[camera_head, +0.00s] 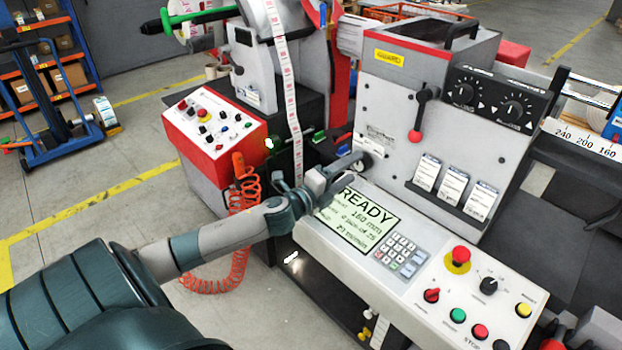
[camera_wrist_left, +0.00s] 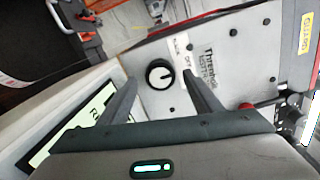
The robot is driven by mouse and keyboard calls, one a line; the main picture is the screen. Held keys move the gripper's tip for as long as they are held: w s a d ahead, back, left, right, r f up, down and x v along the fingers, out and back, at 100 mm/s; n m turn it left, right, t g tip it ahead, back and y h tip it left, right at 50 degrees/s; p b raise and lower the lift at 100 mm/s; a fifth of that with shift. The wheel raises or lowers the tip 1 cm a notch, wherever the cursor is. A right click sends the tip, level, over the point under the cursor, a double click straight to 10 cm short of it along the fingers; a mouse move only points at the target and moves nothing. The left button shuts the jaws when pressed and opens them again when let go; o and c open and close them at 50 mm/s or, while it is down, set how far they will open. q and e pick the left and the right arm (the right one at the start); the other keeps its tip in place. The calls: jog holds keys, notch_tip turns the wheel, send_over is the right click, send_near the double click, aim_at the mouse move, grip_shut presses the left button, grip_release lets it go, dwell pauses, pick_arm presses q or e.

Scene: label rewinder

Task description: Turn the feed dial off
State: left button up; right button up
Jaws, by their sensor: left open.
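A black round dial (camera_wrist_left: 159,74) with a pale ring sits on the machine's light grey front panel (camera_wrist_left: 230,50), in the left wrist view. Printed words stand beside it, too blurred to read surely. My left gripper (camera_wrist_left: 160,85) is open, its two fingers pointing at the panel with the dial seen between their tips. A gap shows on each side of the dial. In the head view my left gripper (camera_head: 350,164) reaches the panel's lower left and mostly covers the dial there. My right gripper is not seen.
Below the panel is a sloped console with a READY screen (camera_head: 358,222), a keypad (camera_head: 400,250), a red emergency button (camera_head: 458,258) and several knobs. A red-balled lever (camera_head: 417,130) and label cards (camera_head: 453,187) are to the right. A paper strip (camera_head: 287,90) hangs left.

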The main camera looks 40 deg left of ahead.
pick_arm(q)
jog(key=s, duration=0.3)
jog(key=s+b, duration=0.1)
jog(key=s, duration=0.2)
jog(key=s+b, duration=0.1)
jog(key=s, duration=0.2)
jog(key=shift+a+f, duration=0.15)
jog(key=shift+a, duration=0.2)
jog(key=s+b, duration=0.1)
jog(key=s, duration=0.3)
jog(key=shift+s+a, duration=0.15)
jog(key=shift+s, duration=0.05)
jog(key=shift+s+b, duration=0.3)
jog(key=shift+s, duration=0.2)
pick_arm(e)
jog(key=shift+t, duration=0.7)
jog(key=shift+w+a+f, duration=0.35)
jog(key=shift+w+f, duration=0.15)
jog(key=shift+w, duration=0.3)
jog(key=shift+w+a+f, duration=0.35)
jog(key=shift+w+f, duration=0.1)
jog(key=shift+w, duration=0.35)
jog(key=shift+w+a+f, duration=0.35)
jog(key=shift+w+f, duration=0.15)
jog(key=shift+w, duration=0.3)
pick_arm(q)
jog(key=shift+a, duration=0.1)
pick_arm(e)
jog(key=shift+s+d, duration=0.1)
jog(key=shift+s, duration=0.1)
